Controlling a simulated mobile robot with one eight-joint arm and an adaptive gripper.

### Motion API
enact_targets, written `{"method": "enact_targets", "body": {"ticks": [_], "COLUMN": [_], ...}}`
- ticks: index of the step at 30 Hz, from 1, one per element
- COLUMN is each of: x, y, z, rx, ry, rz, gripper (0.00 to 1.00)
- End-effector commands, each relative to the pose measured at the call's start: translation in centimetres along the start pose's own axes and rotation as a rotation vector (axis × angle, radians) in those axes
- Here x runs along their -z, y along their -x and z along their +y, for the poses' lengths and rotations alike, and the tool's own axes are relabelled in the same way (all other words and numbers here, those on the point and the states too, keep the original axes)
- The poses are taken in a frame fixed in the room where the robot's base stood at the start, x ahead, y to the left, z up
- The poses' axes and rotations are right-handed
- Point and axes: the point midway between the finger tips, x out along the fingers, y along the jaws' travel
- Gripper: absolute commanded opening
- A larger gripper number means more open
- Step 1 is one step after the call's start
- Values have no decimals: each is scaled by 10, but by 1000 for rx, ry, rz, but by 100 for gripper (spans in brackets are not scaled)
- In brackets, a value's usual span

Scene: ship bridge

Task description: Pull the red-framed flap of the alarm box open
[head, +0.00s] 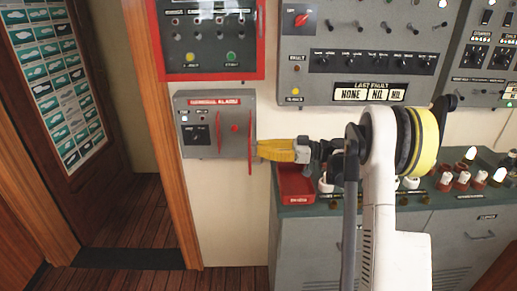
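The grey alarm box (205,104) hangs on the cream wall, left of centre, with a red label strip across its top. Two upright red bars of the flap's frame show on it. The longer right bar (250,125) reaches below the box's lower edge and seems to stand out from its face; how far the flap is swung is hard to tell. A small red knob (235,128) shows between the bars. My gripper (262,150), with yellow fingers, points left, its tips beside the right bar. Contact and finger gap cannot be made out.
A red-framed panel (259,45) is above the box, and a grey fault panel (315,88) is above my arm. A red tray (294,186) sits on the grey console below my gripper. A wooden post (174,190) and doorway are left.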

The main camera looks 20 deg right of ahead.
Motion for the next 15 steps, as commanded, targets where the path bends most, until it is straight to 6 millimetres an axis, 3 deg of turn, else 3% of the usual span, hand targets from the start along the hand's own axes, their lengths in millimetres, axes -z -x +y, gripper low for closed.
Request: {"method": "enact_targets", "body": {"ticks": [8,11,15], "x": [0,0,0], "y": [0,0,0], "z": [0,0,0], "rx": [-1,-1,-1], "ry": [-1,0,0], "rz": [0,0,0], "gripper": [0,30,30]}}
